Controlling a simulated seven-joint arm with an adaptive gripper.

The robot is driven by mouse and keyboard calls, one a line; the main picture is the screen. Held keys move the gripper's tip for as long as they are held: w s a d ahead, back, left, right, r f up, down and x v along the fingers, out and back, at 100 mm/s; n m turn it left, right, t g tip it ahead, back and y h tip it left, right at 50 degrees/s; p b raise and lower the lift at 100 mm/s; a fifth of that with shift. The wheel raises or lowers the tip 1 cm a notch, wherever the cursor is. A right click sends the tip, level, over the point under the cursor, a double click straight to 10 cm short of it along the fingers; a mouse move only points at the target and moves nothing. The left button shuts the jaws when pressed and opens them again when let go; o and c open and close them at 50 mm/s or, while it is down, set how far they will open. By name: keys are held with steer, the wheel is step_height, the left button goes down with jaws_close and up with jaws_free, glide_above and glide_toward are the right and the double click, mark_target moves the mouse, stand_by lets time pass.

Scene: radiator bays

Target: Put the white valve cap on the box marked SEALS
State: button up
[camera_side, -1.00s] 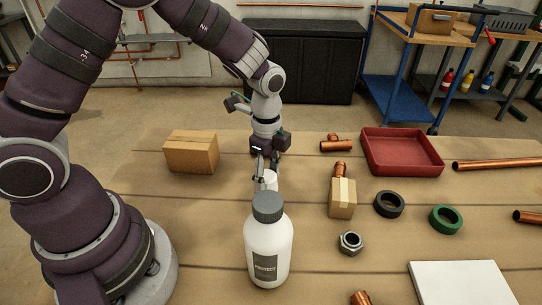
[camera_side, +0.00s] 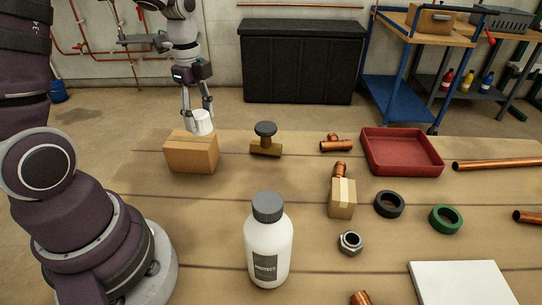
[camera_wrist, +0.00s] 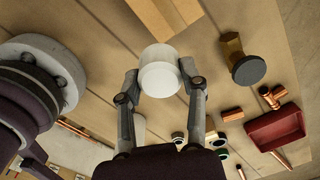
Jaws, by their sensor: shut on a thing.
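The white valve cap (camera_side: 202,122) is held between the fingertips of my gripper (camera_side: 200,116), which points down. In the side view it shows just above the far top edge of the larger cardboard box (camera_side: 190,153); I cannot tell whether they touch. In the wrist view the cap (camera_wrist: 160,71) sits between both fingers of my gripper (camera_wrist: 160,78), and the box (camera_wrist: 163,15) is at the top edge, beyond the cap. No SEALS marking is readable on this box or on the smaller taped box (camera_side: 342,200).
A brass valve with a dark knob (camera_side: 265,140) stands right of the larger box. A white bottle (camera_side: 268,248) stands at the front. A red tray (camera_side: 402,172), copper fittings (camera_side: 337,145), a black ring (camera_side: 389,204) and a green ring (camera_side: 446,219) lie to the right.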

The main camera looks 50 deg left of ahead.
step_height(320, 180, up, 2)
glide_above(190, 139)
step_height(190, 139, down, 7)
steer(key=shift+r, duration=0.1)
steer(key=o, duration=0.8)
steer(key=shift+c, duration=0.2)
